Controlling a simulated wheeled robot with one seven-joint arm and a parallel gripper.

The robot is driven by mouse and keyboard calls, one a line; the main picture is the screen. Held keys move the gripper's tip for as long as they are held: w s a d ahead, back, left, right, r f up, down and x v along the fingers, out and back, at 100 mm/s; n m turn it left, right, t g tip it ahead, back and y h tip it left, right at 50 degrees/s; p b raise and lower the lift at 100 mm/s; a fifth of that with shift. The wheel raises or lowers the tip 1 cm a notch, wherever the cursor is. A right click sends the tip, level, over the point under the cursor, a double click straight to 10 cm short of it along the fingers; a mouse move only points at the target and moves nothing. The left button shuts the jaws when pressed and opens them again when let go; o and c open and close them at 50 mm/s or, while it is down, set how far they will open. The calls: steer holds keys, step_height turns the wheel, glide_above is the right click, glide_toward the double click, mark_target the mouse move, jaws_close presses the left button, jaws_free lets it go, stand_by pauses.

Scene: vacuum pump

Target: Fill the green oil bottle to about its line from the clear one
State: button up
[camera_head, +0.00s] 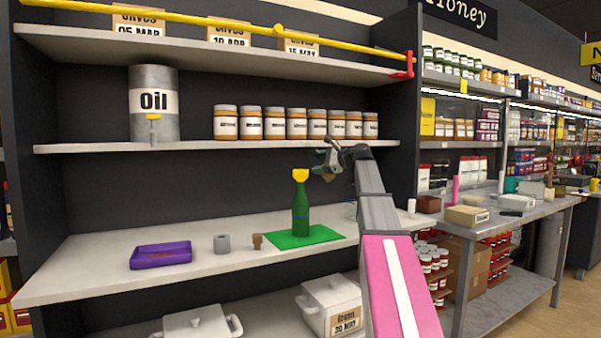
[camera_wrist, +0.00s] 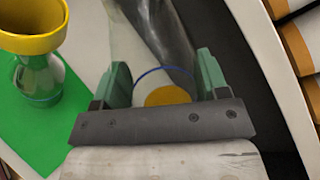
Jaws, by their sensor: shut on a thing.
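The green bottle (camera_head: 300,219) stands upright on a green mat (camera_head: 325,235), with a yellow funnel (camera_head: 300,175) in its mouth. In the wrist view, the funnel (camera_wrist: 32,22) and green bottle (camera_wrist: 38,78) are at the left. My gripper (camera_head: 328,163) is above and right of the bottle. In the wrist view its green fingers (camera_wrist: 165,78) are shut on the clear bottle (camera_wrist: 150,73), which has a blue ring and a yellow-orange patch near the gripper. The clear bottle is hard to make out in the head view. The green bottle's oil level and line cannot be read.
A purple tray (camera_head: 161,255), a grey cup-like piece (camera_head: 221,243) and a small brown piece (camera_head: 257,241) stand left of the mat. An oil drum (camera_head: 153,110) and several jars (camera_head: 297,124) fill the shelf above. White pots sit below.

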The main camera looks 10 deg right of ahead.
steer(key=shift+w+d+f+n+t+h, duration=0.15)
steer(key=shift+f+n+h, duration=0.05)
steer(key=shift+f+n, duration=0.2)
steer(key=shift+w+d+f+n+t+h, duration=0.15)
steer(key=shift+f+n+h, duration=0.1)
steer(key=shift+n, duration=0.25)
stand_by(2.7)
steer(key=shift+d+r+n+p, duration=0.1)
steer(key=shift+r+n+p, duration=0.3)
steer(key=shift+r+n, duration=0.4)
stand_by(1.9)
